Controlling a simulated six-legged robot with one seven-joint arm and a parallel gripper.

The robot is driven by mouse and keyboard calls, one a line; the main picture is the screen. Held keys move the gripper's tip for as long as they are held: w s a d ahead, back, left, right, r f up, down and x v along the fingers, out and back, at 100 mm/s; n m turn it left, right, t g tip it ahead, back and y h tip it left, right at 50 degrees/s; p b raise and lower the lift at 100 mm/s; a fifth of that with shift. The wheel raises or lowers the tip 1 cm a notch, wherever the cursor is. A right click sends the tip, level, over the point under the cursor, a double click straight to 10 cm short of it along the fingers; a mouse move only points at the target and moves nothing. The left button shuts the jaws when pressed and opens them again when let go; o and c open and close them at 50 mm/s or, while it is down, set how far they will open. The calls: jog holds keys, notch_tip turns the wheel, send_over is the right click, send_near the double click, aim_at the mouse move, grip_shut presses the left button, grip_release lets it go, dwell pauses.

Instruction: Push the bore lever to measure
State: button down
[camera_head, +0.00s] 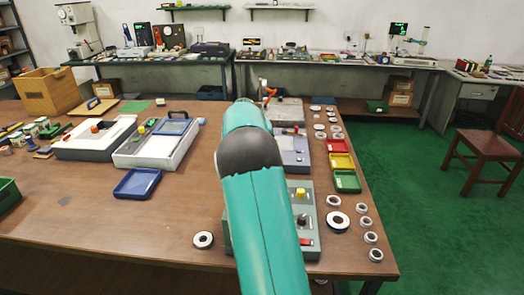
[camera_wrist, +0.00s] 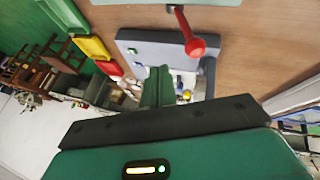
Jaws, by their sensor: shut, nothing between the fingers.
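A lever with a red ball knob (camera_wrist: 196,47) stands out from a blue-grey gauge (camera_wrist: 140,40) in the wrist view. My gripper (camera_wrist: 158,75) is shut and empty, its green fingers pointing toward the gauge. The fingertips lie to the left of and below the red knob in that picture; a gap shows between them, and I cannot judge the depth. In the head view the blue-grey gauge (camera_head: 293,158) is partly hidden behind my green arm, and my gripper is hidden there too.
Red (camera_head: 339,146), yellow (camera_head: 342,162) and green (camera_head: 347,181) trays stand right of the gauge. Several bearing rings (camera_head: 338,221) line the table's right edge, and one ring (camera_head: 203,240) lies left of a grey control box (camera_head: 311,250). A blue tray (camera_head: 138,183) lies on the left.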

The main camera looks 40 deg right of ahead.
jog(key=v, duration=0.8)
jog(key=shift+w+a, duration=0.25)
jog(key=shift+a, duration=0.1)
